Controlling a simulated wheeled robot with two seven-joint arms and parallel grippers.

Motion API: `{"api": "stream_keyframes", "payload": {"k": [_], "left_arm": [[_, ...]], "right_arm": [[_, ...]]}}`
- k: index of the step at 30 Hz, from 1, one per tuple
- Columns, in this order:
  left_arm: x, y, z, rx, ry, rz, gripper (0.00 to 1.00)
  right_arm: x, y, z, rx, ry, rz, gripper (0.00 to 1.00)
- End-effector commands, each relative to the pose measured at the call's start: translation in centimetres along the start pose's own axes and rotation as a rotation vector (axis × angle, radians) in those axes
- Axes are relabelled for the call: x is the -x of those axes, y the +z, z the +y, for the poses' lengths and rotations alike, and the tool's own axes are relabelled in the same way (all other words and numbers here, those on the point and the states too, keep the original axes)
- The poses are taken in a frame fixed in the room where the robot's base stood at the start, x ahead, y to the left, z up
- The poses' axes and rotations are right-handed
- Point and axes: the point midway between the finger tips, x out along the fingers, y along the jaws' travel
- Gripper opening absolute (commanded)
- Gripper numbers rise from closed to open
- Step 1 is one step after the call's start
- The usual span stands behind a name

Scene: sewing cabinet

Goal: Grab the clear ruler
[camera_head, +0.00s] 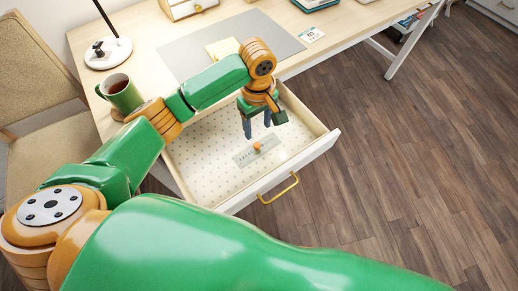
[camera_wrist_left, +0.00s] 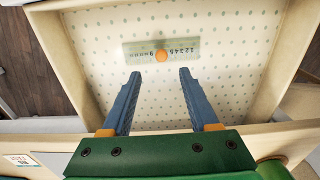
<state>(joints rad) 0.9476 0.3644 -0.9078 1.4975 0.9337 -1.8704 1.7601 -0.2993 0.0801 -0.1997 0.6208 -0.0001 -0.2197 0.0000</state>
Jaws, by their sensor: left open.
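The clear ruler (camera_head: 257,150) lies flat on the dotted floor of the open drawer (camera_head: 213,185). It is a see-through strip with dark numbers and an orange knob on top. In the left wrist view the ruler (camera_wrist_left: 185,49) lies just beyond my fingertips, with its knob lined up about midway between them. My left gripper (camera_head: 256,132) is open and points down into the drawer, above and apart from the ruler. Its two blue fingers (camera_wrist_left: 160,73) are spread with nothing between them. My right gripper is not in view.
The drawer front with a brass handle (camera_head: 279,188) stands out over the wooden floor. On the desk (camera_head: 140,50) are a green mug (camera_head: 125,98), a grey mat (camera_head: 275,40), yellow notes (camera_head: 222,48) and a lamp base (camera_head: 108,54). The drawer is otherwise empty where it shows.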

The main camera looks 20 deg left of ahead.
Motion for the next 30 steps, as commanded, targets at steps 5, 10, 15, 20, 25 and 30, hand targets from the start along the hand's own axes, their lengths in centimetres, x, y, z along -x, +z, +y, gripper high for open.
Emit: {"api": "stream_keyframes", "payload": {"k": [5, 10, 15, 20, 25, 30], "left_arm": [[-2.2, 0.0, 0.0, 0.0, -0.001, 0.0, 0.6], [-4.6, 0.0, -0.2, 0.0, -0.004, 0.001, 0.6], [-8.0, 0.1, -0.4, 0.001, -0.002, 0.001, 0.6], [-8.7, 0.1, -0.4, 0.0, 0.0, 0.002, 0.6], [-8.7, 0.1, -0.4, -0.001, 0.0, 0.002, 0.5], [-8.6, 0.1, -0.4, -0.001, 0.001, 0.001, 0.04]], "right_arm": [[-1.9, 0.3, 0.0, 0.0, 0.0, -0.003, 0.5], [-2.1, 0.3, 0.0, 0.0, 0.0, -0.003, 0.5], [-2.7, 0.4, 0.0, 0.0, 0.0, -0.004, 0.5], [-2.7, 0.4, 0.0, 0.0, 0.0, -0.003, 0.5], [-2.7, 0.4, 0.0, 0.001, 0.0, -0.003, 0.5], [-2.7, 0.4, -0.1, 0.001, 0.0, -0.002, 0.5]]}}
